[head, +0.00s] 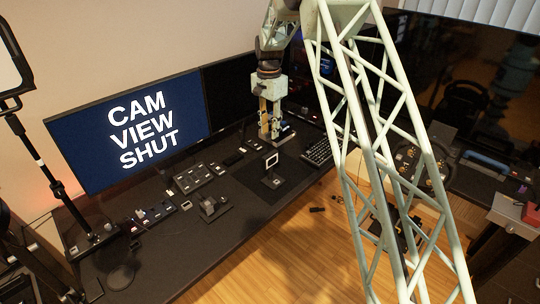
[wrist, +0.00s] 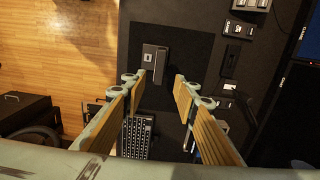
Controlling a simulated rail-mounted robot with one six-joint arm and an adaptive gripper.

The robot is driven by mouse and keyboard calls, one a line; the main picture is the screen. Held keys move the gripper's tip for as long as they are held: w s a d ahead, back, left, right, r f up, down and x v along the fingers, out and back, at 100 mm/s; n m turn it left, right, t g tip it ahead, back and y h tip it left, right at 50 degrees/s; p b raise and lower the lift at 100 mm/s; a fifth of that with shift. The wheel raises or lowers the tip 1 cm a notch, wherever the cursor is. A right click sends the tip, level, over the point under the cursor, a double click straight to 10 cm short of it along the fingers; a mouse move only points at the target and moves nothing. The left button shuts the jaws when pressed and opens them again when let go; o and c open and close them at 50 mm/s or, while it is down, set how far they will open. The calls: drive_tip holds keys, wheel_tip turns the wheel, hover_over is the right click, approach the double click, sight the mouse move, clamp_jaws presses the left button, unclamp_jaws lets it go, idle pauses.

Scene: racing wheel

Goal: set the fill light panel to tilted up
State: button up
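A small dark panel with a white face (head: 271,160) stands on a flat base on the desk mat. In the wrist view, a dark grey device with a small pale square (wrist: 154,62) lies on the mat, seen from above. It looks like the same panel; its exact tilt is hard to tell. A larger lit panel (head: 10,62) on a black stand is cut off at the head view's left edge. I cannot tell for sure which is the fill light. My gripper (head: 271,136) points down above the desk behind the small panel. Its fingers (wrist: 161,82) are apart with nothing between them.
A button box (head: 193,177), a keyboard (head: 318,152) and several small devices sit around the mat (head: 255,190). The mat is clear around the small panel.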

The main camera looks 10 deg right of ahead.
sight(270, 154)
wheel_tip(270, 154, down, 13)
drive_tip(key=shift+s+f, duration=0.1)
idle(0.7)
clamp_jaws()
